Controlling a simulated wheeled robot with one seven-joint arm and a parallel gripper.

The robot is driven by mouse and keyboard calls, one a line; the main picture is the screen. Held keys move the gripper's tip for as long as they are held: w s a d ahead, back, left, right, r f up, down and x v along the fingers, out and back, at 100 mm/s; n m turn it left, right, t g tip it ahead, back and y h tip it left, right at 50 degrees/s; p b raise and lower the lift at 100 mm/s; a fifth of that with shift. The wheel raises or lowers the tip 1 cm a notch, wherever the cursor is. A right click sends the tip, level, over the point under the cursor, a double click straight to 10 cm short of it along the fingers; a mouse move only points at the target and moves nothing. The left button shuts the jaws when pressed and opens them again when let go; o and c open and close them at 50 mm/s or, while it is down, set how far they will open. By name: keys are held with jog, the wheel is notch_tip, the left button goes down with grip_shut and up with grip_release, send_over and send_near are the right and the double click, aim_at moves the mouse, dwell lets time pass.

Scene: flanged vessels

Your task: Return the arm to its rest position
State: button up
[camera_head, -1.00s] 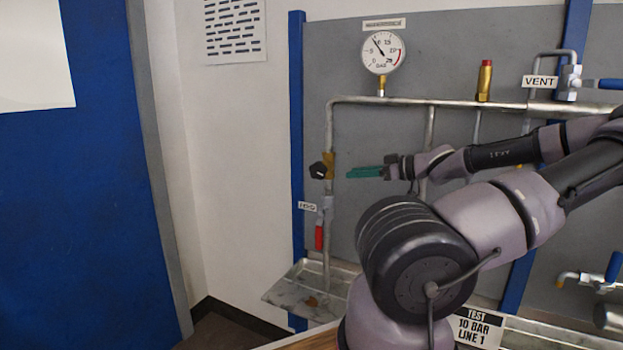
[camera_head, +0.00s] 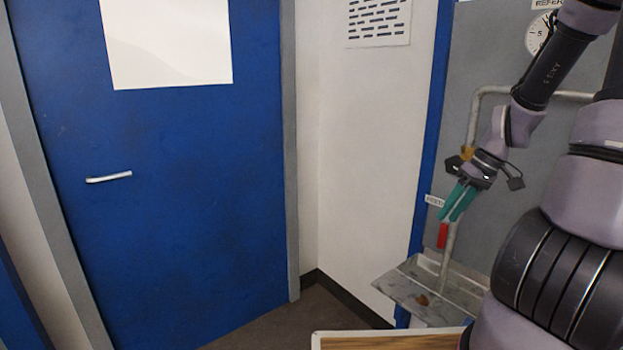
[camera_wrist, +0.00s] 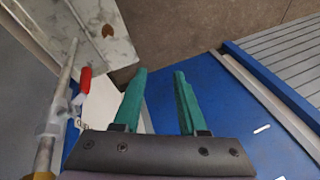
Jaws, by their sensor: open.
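My gripper (camera_head: 456,203) is at the right of the head view, its two green fingers apart and pointing down and to the left. Nothing is between the fingers. They show in front of the feed pipe, above the metal drip tray (camera_head: 400,283). In the wrist view the open fingers (camera_wrist: 160,95) point up the picture, with a gap between them. My arm bends down from the upper right, and its large dark joint fills the lower right of the head view.
The feed pipe has a red-handled valve (camera_head: 442,236), also seen in the wrist view (camera_wrist: 86,79). A pressure gauge (camera_head: 538,36) is partly hidden by my arm. A blue door (camera_head: 190,190) with a lever handle (camera_head: 108,178) stands left. A wooden surface (camera_head: 390,342) lies at the bottom.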

jog(key=s+a+r+m+t, duration=0.2)
jog(key=s+a+r, duration=0.1)
jog(key=r, duration=0.5)
jog(key=s+a+r+m+t+h, duration=0.1)
jog(key=s+a+r+m, duration=0.2)
jog(key=r, duration=0.5)
jog(key=s+a+r+m+t+h, duration=0.1)
jog(key=s+a+r+m+t, duration=0.1)
jog(key=s+r, duration=0.3)
notch_tip(320, 180, up, 3)
jog(key=shift+s+a+m+t, duration=0.3)
jog(key=shift+s+a+m, duration=0.1)
jog(key=shift+m, duration=0.1)
jog(key=shift+w, duration=0.2)
dwell(1.2)
